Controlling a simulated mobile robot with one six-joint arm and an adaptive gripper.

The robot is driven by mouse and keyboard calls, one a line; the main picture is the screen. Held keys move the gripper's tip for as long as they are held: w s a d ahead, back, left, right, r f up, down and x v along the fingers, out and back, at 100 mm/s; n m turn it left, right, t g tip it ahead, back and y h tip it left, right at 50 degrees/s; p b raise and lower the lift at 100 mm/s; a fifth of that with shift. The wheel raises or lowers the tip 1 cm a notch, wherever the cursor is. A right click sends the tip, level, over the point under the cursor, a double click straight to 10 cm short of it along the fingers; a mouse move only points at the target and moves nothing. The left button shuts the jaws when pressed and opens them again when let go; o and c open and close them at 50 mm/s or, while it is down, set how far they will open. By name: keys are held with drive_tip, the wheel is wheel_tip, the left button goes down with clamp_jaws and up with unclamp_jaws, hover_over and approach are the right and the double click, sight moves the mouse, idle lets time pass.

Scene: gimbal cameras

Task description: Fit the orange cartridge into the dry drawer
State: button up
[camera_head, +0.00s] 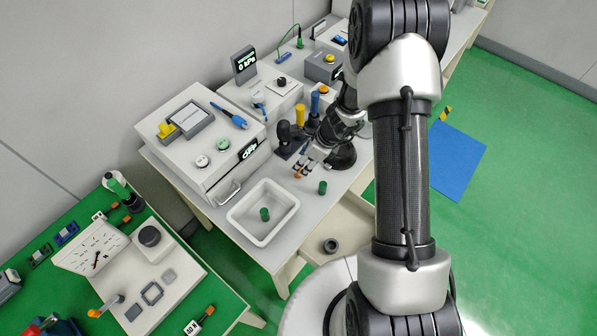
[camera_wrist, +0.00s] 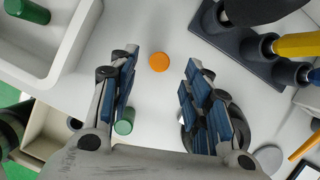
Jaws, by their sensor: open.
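The orange cartridge (camera_wrist: 159,62) shows as a round orange top on the white table, between and just beyond my fingertips in the wrist view. In the head view only a small orange part (camera_head: 297,175) shows beside my fingers. My gripper (camera_wrist: 160,75) is open over the table, one finger on each side of the orange top, with nothing held; it also shows in the head view (camera_head: 304,167). An open beige drawer (camera_head: 347,222) sticks out under the table, with a dark ring in it. A closed drawer front with a handle (camera_head: 229,192) is on the white cabinet. No readable label tells which is the dry drawer.
A green cylinder (camera_head: 322,187) stands close by on the table, near my left finger in the wrist view (camera_wrist: 124,122). A white tray (camera_head: 240,226) holds another green cylinder (camera_head: 265,214). A dark rack (camera_wrist: 240,47) with upright handles stands close on the right.

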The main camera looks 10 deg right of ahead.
drive_tip(key=b+x, duration=0.1)
drive_tip(key=x, duration=0.2)
drive_tip(key=shift+w+a+f, duration=0.1)
drive_tip(key=shift+a+f, duration=0.1)
drive_tip(key=shift+a, duration=0.05)
drive_tip(key=shift+r, duration=0.1)
drive_tip(key=shift+c, duration=0.5)
clamp_jaws()
